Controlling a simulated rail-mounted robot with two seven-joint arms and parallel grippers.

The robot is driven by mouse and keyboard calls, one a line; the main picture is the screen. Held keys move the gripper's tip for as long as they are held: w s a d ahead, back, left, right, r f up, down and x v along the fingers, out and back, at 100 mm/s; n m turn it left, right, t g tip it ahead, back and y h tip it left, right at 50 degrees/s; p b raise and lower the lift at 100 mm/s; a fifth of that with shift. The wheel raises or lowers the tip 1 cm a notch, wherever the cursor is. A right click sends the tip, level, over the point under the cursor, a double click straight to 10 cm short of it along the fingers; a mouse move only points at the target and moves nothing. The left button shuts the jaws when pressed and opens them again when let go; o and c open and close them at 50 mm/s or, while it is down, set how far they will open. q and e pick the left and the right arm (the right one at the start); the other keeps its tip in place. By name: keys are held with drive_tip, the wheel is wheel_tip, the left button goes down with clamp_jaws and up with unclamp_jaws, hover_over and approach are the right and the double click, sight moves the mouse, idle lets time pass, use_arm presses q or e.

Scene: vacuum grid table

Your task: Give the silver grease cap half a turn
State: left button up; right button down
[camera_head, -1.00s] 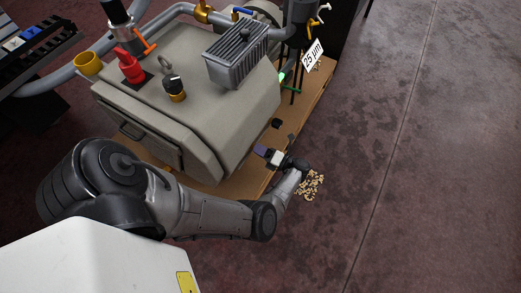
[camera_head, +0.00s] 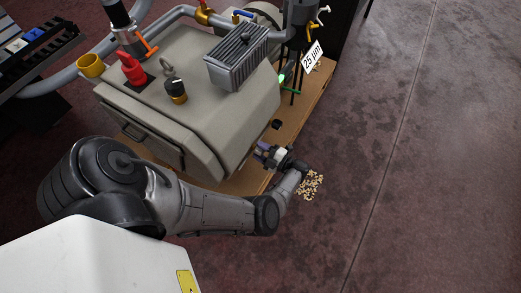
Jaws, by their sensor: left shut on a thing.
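My left gripper (camera_head: 262,153) is low beside the right front corner of the grey machine housing (camera_head: 205,75), just above the edge of the brown base board (camera_head: 245,183). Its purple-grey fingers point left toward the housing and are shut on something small. The silver grease cap cannot be made out on its own; it appears to be between the fingers, hidden by them. My right gripper is not in view.
A small black part (camera_head: 277,124) sits just above my gripper. Pale bits (camera_head: 311,184) lie on the floor (camera_head: 420,170), which is clear at right.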

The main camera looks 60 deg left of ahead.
use_arm(q)
drive_tip(key=m+p, duration=0.1)
drive_tip(key=m, duration=0.5)
drive_tip(key=shift+r+m, duration=0.1)
drive_tip(key=shift+m, duration=0.2)
drive_tip(key=m+p, duration=0.1)
drive_tip(key=m, duration=0.3)
drive_tip(key=shift+w+m, duration=0.1)
drive_tip(key=shift+m, duration=1)
drive_tip(key=o, duration=0.9)
drive_tip(key=shift+o, duration=0.2)
